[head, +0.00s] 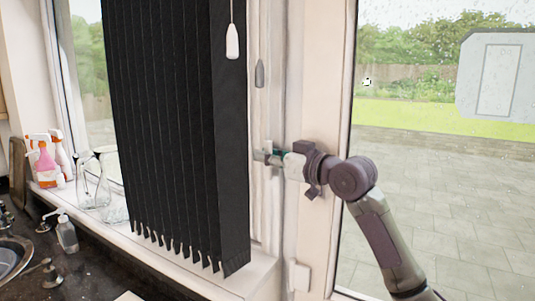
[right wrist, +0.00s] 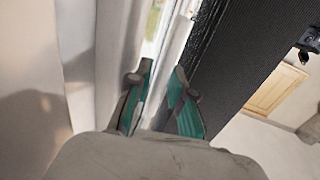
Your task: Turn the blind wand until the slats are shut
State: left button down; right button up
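The blind (head: 170,120) is a row of long black vertical slats hanging at the window, its lower ends fanned like a zigzag. A white pull (head: 232,42) and a grey pull (head: 259,73) hang on thin cords at its right; I cannot tell which is the wand. My right gripper (head: 263,155) is just right of the blind, below the grey pull and in front of the window frame. In the right wrist view, its two green-padded fingers (right wrist: 163,80) stand apart with nothing seen held between them. The black blind (right wrist: 255,50) is beside them. My left gripper is out of view.
Spray bottles (head: 45,160) and clear glassware (head: 92,185) stand on the sill at left. A soap dispenser (head: 66,235) stands on the dark counter by the sink. A large glass pane (head: 430,140) is at right.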

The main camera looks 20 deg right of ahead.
grip_shut()
